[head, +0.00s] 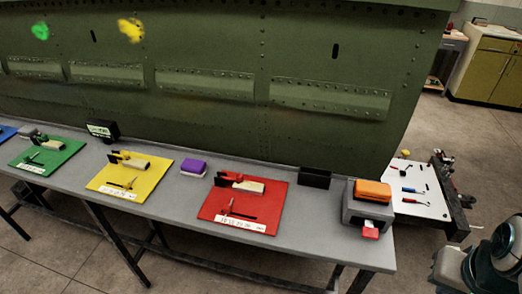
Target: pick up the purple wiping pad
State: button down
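The purple wiping pad (194,167) lies on the grey workbench (165,197), between the yellow mat (113,187) and the red mat (272,208). It is a small rounded block with a pale lower layer, lying flat near the back of the bench. Nothing touches or covers it. My gripper is not in view; only a rounded piece of my arm shows at the bottom right corner, well apart from the pad.
A riveted green fuselage panel (220,60) rises behind the bench. The red and yellow mats hold tools and blocks. A black holder (314,177) and a grey box with an orange block (372,189) stand right. A white tool board (421,186) lies beyond the bench's right end.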

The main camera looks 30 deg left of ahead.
aim_at(192, 167)
jog(key=u, duration=1.95)
